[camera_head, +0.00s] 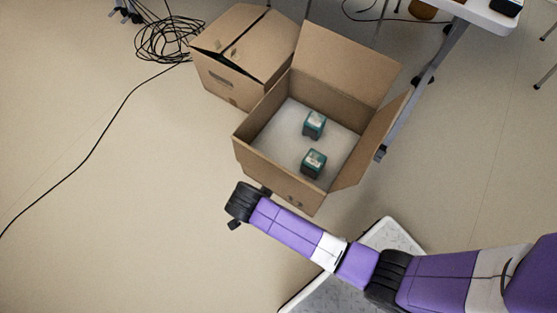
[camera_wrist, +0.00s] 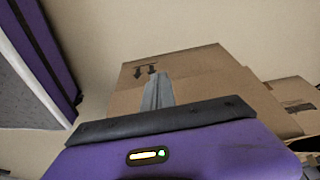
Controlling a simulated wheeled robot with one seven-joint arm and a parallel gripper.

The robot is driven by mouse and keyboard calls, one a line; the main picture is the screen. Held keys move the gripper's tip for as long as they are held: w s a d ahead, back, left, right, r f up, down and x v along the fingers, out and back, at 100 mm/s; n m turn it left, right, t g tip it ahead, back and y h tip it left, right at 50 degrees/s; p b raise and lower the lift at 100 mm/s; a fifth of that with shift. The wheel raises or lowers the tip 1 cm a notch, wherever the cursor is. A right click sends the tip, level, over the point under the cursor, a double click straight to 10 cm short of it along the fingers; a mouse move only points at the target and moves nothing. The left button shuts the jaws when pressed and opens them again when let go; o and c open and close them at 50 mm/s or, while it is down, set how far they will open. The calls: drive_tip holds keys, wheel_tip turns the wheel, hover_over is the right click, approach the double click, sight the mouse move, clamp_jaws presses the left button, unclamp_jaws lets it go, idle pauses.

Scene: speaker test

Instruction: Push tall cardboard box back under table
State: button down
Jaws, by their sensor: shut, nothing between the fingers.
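An open cardboard box (camera_head: 285,176) stands on the floor with its flaps up and two small teal-and-dark items inside. A second, mostly closed cardboard box (camera_head: 225,82) stands against its upper left side. I cannot tell for sure which is the tall one. My gripper (camera_wrist: 157,93) is shut and empty, pointing at a cardboard face with printed arrows (camera_wrist: 190,80), apparently the open box. In the head view my wrist mostly hides the fingers, close to the box's near side. Whether they touch it I cannot tell. A white table (camera_head: 482,14) is at the upper right.
A metal table leg (camera_head: 425,75) slants down just right of the open box, with its foot on the floor. A coil of black cable (camera_head: 165,40) lies at the upper left, and one strand runs down the left floor. The floor left of my wrist is clear.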

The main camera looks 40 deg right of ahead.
drive_tip(key=w+d+f+b, duration=0.2)
drive_tip(key=d+f+b, duration=0.4)
drive_tip(key=f, duration=0.3)
drive_tip(key=shift+w+d+f, duration=0.15)
drive_tip(key=shift+d+f, duration=0.2)
drive_tip(key=shift+d, duration=0.05)
